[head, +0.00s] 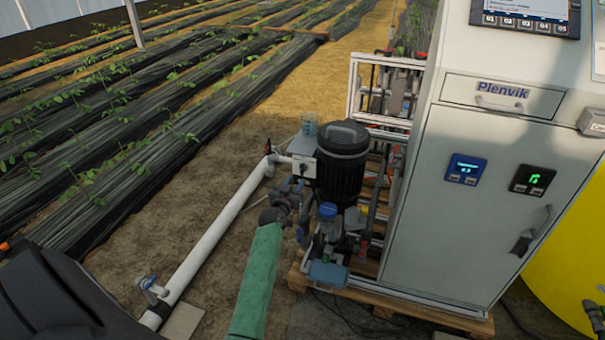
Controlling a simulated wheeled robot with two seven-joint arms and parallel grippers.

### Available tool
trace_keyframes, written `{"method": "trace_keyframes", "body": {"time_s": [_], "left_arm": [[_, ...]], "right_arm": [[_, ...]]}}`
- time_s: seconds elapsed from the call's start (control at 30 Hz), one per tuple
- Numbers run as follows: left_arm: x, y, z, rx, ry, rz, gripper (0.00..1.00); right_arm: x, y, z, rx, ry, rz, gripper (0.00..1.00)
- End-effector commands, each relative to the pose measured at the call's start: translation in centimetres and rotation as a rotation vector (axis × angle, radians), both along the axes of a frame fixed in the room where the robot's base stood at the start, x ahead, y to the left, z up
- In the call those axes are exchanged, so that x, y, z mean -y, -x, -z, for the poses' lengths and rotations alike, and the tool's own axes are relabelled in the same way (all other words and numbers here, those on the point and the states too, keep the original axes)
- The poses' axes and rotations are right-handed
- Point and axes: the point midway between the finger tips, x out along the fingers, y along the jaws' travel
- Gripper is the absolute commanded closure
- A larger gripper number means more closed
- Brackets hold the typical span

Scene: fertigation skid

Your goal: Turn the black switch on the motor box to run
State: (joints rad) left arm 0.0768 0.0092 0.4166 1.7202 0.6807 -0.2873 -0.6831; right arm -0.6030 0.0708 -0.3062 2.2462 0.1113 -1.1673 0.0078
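The motor box is a small light-grey box (304,164) on the left side of the dark, ribbed pump motor (342,160), in the middle of the head view. A small black switch (303,168) sits on its front face. The switch is too small to tell which way it points or to read any marks. No gripper is seen touching the box or the switch. A large dark shape fills the lower left corner, and I cannot make out my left gripper's fingers there. My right gripper is not in view.
A white pipe (218,232) and a green hose (257,285) lead to the pump. The tall grey Plenvik cabinet (440,210) stands right of the motor on a wooden pallet (445,314). A yellow tank (572,262) is at the right. Bare soil lies left of the pump.

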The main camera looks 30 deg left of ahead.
Motion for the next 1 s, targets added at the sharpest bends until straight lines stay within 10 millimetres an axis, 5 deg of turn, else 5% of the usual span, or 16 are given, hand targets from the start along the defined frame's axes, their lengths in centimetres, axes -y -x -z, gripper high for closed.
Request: {"method": "trace_keyframes", "body": {"time_s": [0.4,0.87,1.0], "left_arm": [[-1.3,-5.3,-0.1,0.0,0.001,0.0,0.67],[-1.5,-6.4,0.0,-0.001,-0.001,0.001,0.67],[-1.5,-6.4,0.0,-0.002,0.0,0.001,0.91]], "right_arm": [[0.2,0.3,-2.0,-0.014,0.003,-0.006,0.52],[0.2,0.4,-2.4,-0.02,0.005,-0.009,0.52],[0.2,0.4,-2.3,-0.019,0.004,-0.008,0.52]]}}
